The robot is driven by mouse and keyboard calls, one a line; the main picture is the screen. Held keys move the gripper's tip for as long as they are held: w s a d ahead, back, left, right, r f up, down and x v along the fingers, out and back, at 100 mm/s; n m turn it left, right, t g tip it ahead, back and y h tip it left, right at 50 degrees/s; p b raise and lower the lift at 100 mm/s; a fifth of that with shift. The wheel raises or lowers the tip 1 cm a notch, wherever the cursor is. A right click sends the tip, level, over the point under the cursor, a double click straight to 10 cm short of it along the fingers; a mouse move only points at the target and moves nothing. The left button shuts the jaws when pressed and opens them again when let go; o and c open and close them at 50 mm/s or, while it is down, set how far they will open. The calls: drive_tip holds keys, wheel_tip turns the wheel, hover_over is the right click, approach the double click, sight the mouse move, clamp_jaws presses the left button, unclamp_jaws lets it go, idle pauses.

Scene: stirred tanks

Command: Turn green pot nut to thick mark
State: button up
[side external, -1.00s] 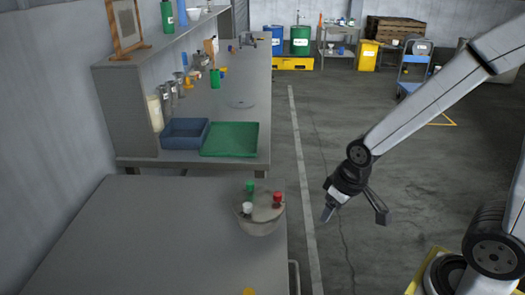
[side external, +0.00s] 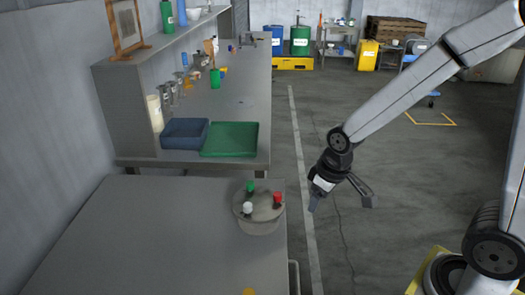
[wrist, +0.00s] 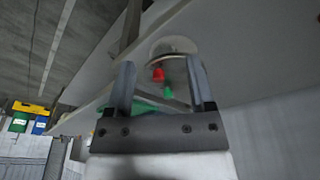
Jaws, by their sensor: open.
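A round grey pot (side external: 258,218) stands on the near table close to its right edge. On its lid are a green nut (side external: 250,188) at the back, a red nut (side external: 277,198) at the right and a white nut (side external: 247,208) at the front. My gripper (side external: 341,198) is open and empty, to the right of the pot and off the table edge. In the wrist view, the pot (wrist: 172,45) with its red nut (wrist: 158,74) and green nut (wrist: 168,92) shows beyond the open fingers (wrist: 158,85). I cannot make out the thick mark.
The near table (side external: 150,240) is mostly bare left of the pot. Behind it a bench holds a green tray (side external: 230,139), a blue bin (side external: 185,133) and several small items. A shelf stands along the left wall. Open floor lies under my arm.

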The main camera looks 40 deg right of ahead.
sight(250, 183)
drive_tip(key=shift+w+a+r+n+g, duration=0.15)
drive_tip(key=shift+w+a+n+g, duration=0.25)
drive_tip(key=shift+w+n, duration=2.35)
drive_tip(key=shift+w+a+r+n+g, duration=0.15)
drive_tip(key=shift+w+a+n+g, duration=0.45)
drive_tip(key=shift+w, duration=4.05)
drive_tip(key=shift+w+r+n+g, duration=0.2)
drive_tip(key=shift+w+n, duration=1.75)
drive_tip(key=shift+w, duration=1.75)
drive_tip(key=shift+f, duration=0.15)
drive_tip(key=shift+f, duration=3.8)
clamp_jaws()
